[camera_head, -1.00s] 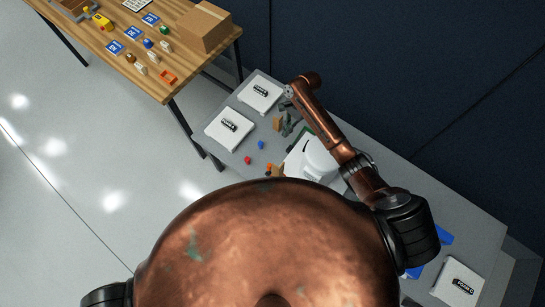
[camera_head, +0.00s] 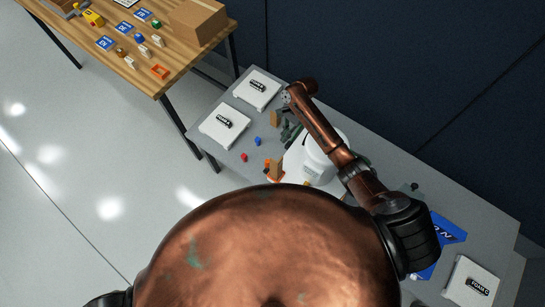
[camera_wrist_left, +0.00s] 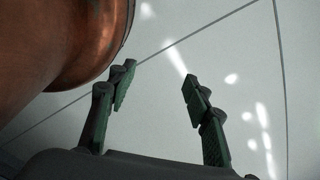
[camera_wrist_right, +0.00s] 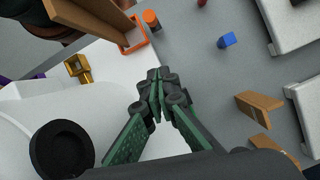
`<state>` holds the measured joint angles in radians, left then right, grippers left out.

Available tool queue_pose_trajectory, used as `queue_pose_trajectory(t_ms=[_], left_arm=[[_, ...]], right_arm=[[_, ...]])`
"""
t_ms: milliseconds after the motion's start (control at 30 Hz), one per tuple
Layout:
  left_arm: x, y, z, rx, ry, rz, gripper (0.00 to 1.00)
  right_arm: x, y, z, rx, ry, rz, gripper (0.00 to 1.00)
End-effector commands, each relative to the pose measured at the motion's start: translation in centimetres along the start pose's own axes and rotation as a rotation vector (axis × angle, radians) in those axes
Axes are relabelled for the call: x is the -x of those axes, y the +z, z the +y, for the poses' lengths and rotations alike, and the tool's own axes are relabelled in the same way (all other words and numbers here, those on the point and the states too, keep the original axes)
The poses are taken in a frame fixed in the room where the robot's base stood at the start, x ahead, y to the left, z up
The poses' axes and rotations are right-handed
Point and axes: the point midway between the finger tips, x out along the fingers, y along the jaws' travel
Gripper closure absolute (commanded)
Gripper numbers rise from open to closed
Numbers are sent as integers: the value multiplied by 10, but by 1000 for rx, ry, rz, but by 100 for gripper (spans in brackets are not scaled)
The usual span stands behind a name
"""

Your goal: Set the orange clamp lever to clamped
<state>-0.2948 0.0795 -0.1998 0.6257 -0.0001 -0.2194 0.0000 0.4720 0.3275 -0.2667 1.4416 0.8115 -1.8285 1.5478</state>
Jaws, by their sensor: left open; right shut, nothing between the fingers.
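A small orange part (camera_head: 275,174) sits beside the white tank (camera_head: 318,165) on the grey table. In the right wrist view an orange bracket (camera_wrist_right: 135,36) lies against a brown block, with a short orange cylinder (camera_wrist_right: 151,19) beside it. I cannot tell which is the clamp lever, or its setting. My right gripper (camera_head: 289,134) is shut and empty above the table; in its wrist view (camera_wrist_right: 157,86) the fingertips are apart from the orange parts. My left gripper (camera_wrist_left: 160,74) is open and empty over the floor, hidden in the head view.
The tank's black cap (camera_wrist_right: 62,158) is close to my right fingers. A blue block (camera_head: 258,141), a red block (camera_head: 244,157) and tan blocks (camera_wrist_right: 258,104) lie nearby. White foam-labelled cases (camera_head: 224,125) stand left. A wooden table (camera_head: 175,60) stands behind, with dark wall panels.

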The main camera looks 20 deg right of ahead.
Motion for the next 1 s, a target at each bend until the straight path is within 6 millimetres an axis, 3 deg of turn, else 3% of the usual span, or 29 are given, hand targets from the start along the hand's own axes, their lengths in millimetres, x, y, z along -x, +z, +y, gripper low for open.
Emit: queue_pose_trajectory(t_ms=[267,700,1000], left_arm=[[-2,5,0,1,0,-6,54],[-16,14,1,1,1,-17,54],[-10,12,1,1,1,-16,54]], right_arm=[[-15,0,1,-1,2,-2,100],[-102,0,1,-1,4,-1,100],[-109,35,0,1,0,0,100]])
